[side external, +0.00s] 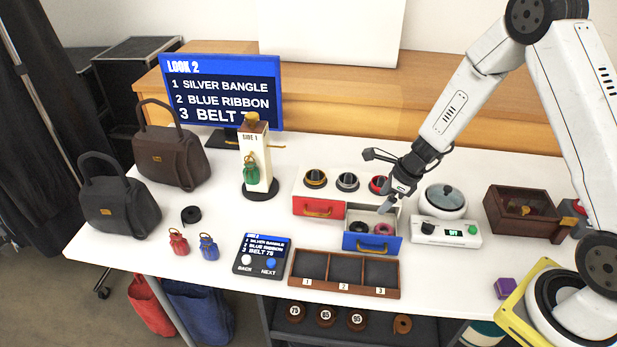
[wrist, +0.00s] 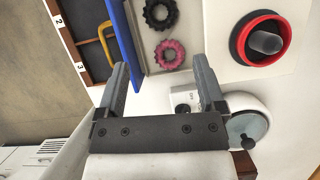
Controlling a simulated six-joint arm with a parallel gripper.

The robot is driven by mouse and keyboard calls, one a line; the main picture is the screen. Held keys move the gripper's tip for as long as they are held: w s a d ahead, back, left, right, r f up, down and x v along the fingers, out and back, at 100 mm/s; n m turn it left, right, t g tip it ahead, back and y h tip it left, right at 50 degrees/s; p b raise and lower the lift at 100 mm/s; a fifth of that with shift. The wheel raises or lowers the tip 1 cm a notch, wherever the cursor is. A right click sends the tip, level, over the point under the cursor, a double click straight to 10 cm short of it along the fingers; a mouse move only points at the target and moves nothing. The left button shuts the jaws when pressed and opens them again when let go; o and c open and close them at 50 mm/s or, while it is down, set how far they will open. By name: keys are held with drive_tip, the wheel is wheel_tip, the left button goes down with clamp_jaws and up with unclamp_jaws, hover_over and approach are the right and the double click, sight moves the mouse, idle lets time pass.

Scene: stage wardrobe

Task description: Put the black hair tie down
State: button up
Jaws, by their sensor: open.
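The black hair tie (wrist: 160,14) lies flat in the pulled-out blue-fronted drawer (side external: 372,244), beside a pink hair tie (wrist: 170,54). In the side view the black tie (side external: 359,227) is at the drawer's left and the pink tie (side external: 384,229) at its right. My gripper (side external: 385,206) is over the right part of the drawer. In the wrist view its two fingers (wrist: 160,72) are spread apart with nothing held between them. The black tie is beyond the fingertips and apart from them.
A shut red drawer (side external: 318,207) stands left of the open one. A three-slot wooden tray (side external: 345,287) is in front. Round coloured holders (side external: 347,181) sit on the drawer unit's top.

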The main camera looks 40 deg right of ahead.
idle(0.4)
drive_tip(key=s+a+r+n+h, duration=0.1)
drive_tip(key=s+r+n, duration=0.3)
drive_tip(key=n, duration=0.5)
drive_tip(key=s+a+r+n+h, duration=0.1)
drive_tip(key=s+a+r+n, duration=0.2)
drive_tip(key=n, duration=0.6)
drive_tip(key=s+a+r+n, duration=0.2)
drive_tip(key=s+r+n, duration=0.4)
drive_tip(key=n, duration=0.4)
drive_tip(key=shift+s+a+r+g+h, duration=0.3)
drive_tip(key=shift+s+g+h, duration=0.1)
drive_tip(key=shift+s, duration=0.15)
